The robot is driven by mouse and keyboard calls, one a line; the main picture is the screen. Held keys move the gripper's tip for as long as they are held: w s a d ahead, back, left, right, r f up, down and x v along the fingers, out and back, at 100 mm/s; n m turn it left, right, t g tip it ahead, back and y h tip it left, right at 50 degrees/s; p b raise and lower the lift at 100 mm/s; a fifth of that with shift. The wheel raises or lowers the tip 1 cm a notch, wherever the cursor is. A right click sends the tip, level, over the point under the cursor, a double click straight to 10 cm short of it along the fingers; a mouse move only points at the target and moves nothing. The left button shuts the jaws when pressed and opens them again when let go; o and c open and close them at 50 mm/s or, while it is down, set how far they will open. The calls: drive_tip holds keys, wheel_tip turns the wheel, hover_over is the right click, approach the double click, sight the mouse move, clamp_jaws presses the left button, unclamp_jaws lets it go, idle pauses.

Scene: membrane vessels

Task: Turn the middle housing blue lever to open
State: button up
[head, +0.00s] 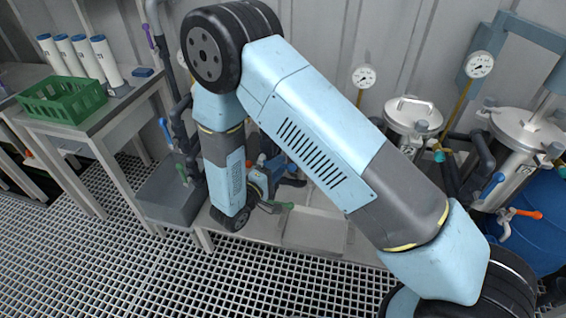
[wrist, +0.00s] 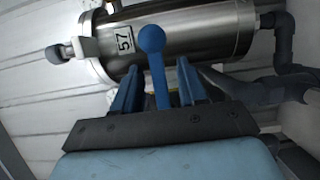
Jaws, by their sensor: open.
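In the wrist view, a blue lever (wrist: 153,50) with a round ball end stands between the two blue fingers of my gripper (wrist: 158,78). The fingers are open, one on each side of the lever, with a gap showing on both sides. Whether either finger touches it cannot be told. Behind is a shiny steel housing (wrist: 190,38) with a label reading 57. The lever's lower end is hidden behind my gripper. In the head view my own arm covers much of the middle, and the lever at my fingers cannot be clearly made out there.
In the head view, steel housings (head: 412,113) stand at the right, with gauges (head: 363,76) above. An orange-handled valve (head: 524,214) and a blue drum (head: 545,245) are at far right. A green crate (head: 62,100) sits on the left bench. Dark pipes (wrist: 285,60) run beside the labelled housing.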

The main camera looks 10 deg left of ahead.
drive_tip(key=shift+x, duration=1.5)
drive_tip(key=shift+c, duration=0.3)
clamp_jaws()
